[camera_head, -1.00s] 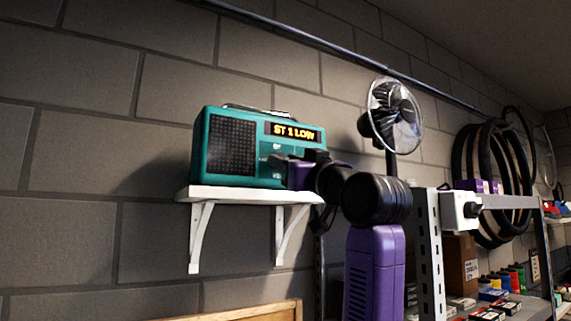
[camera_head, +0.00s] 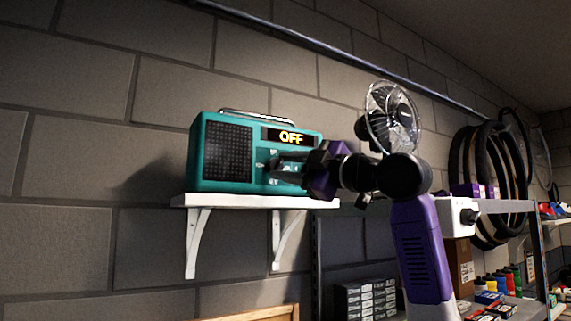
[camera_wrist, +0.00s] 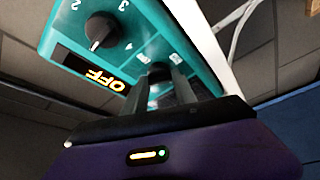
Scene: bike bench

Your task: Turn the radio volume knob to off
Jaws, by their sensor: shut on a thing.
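The teal radio (camera_head: 258,150) stands on a white wall shelf, with its dark speaker grille at the left. Its display (camera_head: 289,137) reads OFF, and it also shows upside down in the wrist view (camera_wrist: 93,72). My gripper (camera_head: 276,167) is at the lower right of the radio's front. In the wrist view its two fingers (camera_wrist: 166,80) are shut on the volume knob, which they mostly hide. A second black knob (camera_wrist: 99,29), with numbers around it, is apart from the fingers.
The white shelf (camera_head: 240,202) runs under the radio on two brackets. A fan (camera_head: 391,117) stands close behind my arm. Tires (camera_head: 495,165) and a metal rack with boxes and bottles are at the right. The wall left of the radio is clear.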

